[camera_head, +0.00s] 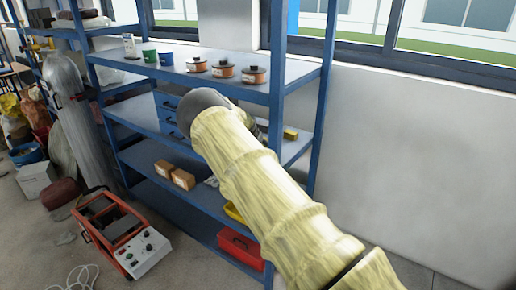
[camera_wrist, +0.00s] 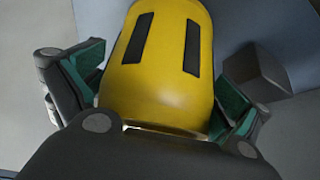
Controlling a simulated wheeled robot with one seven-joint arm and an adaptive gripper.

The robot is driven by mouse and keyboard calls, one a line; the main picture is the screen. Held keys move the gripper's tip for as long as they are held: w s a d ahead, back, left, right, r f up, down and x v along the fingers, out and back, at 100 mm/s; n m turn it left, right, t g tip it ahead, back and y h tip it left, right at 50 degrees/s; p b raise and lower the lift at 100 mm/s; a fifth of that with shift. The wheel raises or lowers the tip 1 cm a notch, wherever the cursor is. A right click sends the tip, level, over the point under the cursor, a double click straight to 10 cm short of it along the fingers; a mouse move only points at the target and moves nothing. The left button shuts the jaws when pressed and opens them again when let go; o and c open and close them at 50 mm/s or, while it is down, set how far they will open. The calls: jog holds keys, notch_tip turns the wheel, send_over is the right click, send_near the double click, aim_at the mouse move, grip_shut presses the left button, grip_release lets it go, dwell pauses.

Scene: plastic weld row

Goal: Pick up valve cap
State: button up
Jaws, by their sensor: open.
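The valve cap appears to be the yellow, rounded body with two dark slots (camera_wrist: 163,72) that fills the middle of the wrist view. My gripper (camera_wrist: 160,88) is open, with one green-padded finger on each side of the cap. A gap shows between the cap and the upper part of the left finger. Near the right finger's base I cannot tell whether it touches. In the head view my arm's yellow sleeve covers the gripper and I cannot make out the cap.
A blue shelf rack (camera_head: 283,75) stands ahead, with several orange-and-black spools (camera_head: 224,69) on its upper shelf and cardboard boxes (camera_head: 183,179) lower down. A red bin (camera_head: 240,247) sits at the bottom. A grey block (camera_wrist: 258,66) lies beyond the right finger.

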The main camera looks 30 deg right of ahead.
jog(key=c, duration=0.9)
jog(key=shift+o, duration=0.2)
jog(key=shift+r, duration=0.1)
